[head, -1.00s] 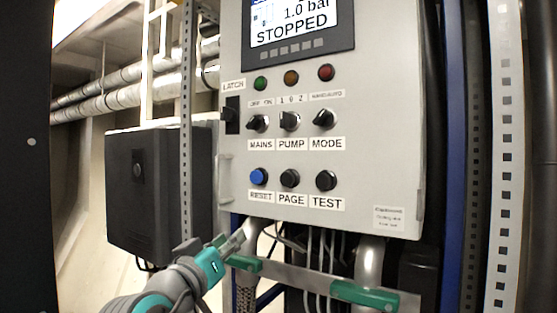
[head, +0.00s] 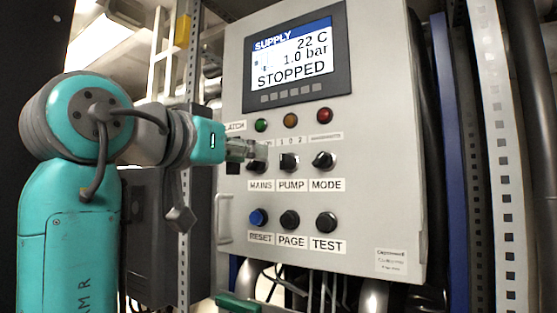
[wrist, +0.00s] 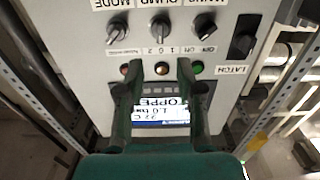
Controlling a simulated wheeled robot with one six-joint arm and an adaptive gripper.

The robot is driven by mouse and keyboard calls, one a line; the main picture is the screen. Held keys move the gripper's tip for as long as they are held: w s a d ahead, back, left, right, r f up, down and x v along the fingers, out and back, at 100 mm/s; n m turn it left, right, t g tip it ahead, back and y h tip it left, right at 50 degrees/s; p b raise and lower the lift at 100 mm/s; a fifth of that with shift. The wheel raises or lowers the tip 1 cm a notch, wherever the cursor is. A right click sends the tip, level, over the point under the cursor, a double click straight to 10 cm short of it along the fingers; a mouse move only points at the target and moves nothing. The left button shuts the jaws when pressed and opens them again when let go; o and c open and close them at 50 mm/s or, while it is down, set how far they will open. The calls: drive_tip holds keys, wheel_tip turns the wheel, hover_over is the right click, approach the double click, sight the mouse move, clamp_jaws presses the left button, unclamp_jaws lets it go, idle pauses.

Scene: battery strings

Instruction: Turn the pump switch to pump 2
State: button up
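The pump switch (head: 289,162) is a black rotary knob in the middle of the upper switch row on the grey panel, under a "1 0 2" label. In the wrist view, which is upside down, the pump switch (wrist: 160,30) is beyond my fingers. I cannot clearly tell which mark its handle points at. My gripper (head: 246,150) is in front of the panel at the mains switch (head: 257,165), partly covering it, left of the pump switch. In the wrist view my gripper (wrist: 157,68) is open, with nothing between its fingers.
The display (head: 291,58) reads SUPPLY, 22 C, 1.0 bar, STOPPED. The mode switch (head: 322,161) is right of the pump switch. Green, amber and red lamps are above. Reset (head: 258,217), page and test buttons are below.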

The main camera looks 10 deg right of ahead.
sight(281, 160)
drive_tip(key=x, duration=1)
drive_tip(key=shift+f, duration=0.1)
clamp_jaws()
